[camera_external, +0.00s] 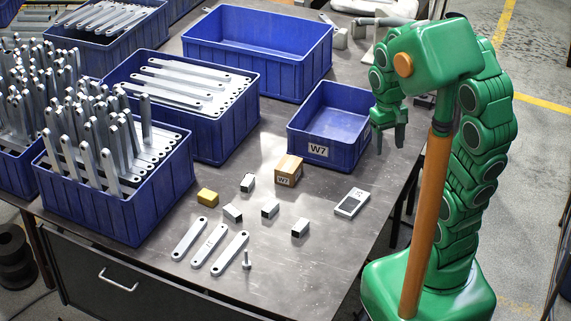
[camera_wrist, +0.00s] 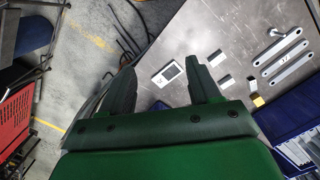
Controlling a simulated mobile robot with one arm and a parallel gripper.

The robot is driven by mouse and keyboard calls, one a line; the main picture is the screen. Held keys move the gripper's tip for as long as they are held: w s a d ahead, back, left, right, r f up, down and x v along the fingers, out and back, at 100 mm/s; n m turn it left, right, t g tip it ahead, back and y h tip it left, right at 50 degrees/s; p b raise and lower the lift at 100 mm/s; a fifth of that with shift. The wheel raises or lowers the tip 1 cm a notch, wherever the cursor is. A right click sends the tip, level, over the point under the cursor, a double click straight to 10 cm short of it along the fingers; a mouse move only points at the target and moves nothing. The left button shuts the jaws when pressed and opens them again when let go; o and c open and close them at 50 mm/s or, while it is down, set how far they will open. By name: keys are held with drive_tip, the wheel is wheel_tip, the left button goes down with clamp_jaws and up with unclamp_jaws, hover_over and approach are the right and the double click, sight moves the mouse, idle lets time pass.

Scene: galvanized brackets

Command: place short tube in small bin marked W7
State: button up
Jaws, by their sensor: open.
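The small blue bin (camera_external: 326,151) carries a white W7 label on its front and stands right of the table's middle. The part of its inside that I see is empty. Several short grey tubes lie apart on the bare table, among them one tube (camera_external: 247,182) at the back, one tube (camera_external: 270,210) in the middle and one tube (camera_external: 300,228) at the right. Some also show in the wrist view, such as a tube (camera_wrist: 226,80). My gripper (camera_external: 389,141) is open and empty, with fingers pointing down beside the bin's right side. Its two fingers (camera_wrist: 163,88) stand apart in the wrist view.
Several flat bars (camera_external: 209,245) lie in front. Larger blue bins (camera_external: 258,52) stand behind and left. The table's front right is clear.

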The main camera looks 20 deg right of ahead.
drive_tip(key=w+a+f+n, duration=0.1)
drive_tip(key=w+a+f, duration=0.3)
drive_tip(key=w+a, duration=0.5)
drive_tip(key=n+t, duration=0.2)
drive_tip(key=n, duration=0.1)
approach(233, 210)
drive_tip(key=shift+d+f+y, duration=0.25)
drive_tip(key=shift+f+y, duration=0.15)
drive_tip(key=shift+f, duration=0.1)
drive_tip(key=shift+a+f, duration=0.15)
drive_tip(key=shift+f, duration=0.25)
drive_tip(key=shift+w+f, duration=0.15)
drive_tip(key=shift+f, duration=2.6)
drive_tip(key=shift+w+f, duration=0.15)
drive_tip(key=shift+f, duration=0.6)
clamp_jaws()
